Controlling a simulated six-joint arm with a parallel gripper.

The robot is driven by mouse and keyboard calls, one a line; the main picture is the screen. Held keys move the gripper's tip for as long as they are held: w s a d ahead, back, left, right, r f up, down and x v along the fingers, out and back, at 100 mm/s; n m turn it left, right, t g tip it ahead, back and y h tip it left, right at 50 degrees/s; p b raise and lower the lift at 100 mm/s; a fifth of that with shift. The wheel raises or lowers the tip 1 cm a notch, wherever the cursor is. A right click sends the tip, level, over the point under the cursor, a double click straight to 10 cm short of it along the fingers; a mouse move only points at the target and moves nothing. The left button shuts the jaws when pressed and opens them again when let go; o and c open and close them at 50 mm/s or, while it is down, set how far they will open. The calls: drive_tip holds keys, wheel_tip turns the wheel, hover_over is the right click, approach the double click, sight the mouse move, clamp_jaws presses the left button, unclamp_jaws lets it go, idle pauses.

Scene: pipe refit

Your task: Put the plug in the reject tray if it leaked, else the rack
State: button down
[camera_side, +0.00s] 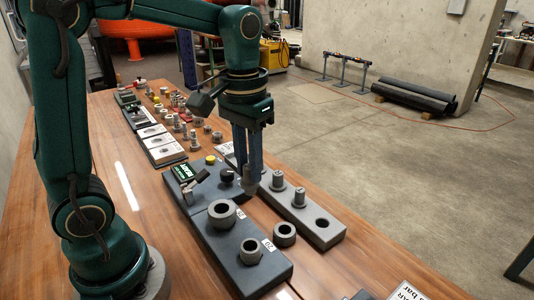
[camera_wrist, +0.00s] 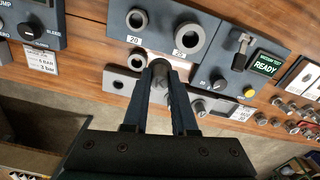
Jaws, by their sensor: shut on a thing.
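My gripper (camera_side: 250,188) points down between the test unit and the rack, shut on a grey metal plug (camera_wrist: 159,74). The fingers cover much of the plug. The rack (camera_side: 311,223) is a long grey bar; two plugs (camera_side: 277,181) (camera_side: 299,197) stand in it and its near hole is empty. The rack also shows behind the fingers in the wrist view (camera_wrist: 121,86). The dark test unit (camera_wrist: 243,60) has a lever, a knob and a green screen (camera_wrist: 266,64) reading READY. No leak result is legible. I cannot identify a reject tray.
A dark block (camera_side: 235,235) with two ring sockets, labelled 20 and 28, adjoins the test unit. A loose ring (camera_side: 284,234) lies between it and the rack. Several small fittings (camera_side: 185,125) crowd the far bench. The bench's left strip (camera_side: 130,180) is bare.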

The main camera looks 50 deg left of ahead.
drive_tip(key=s+a+f+n, duration=0.4)
drive_tip(key=s+a+n, duration=0.8)
drive_tip(key=a+n, duration=0.4)
drive_tip(key=shift+s+f, duration=0.2)
drive_tip(key=shift+f, duration=3.65)
drive_tip(key=shift+f, duration=0.15)
drive_tip(key=c, duration=0.7)
unclamp_jaws()
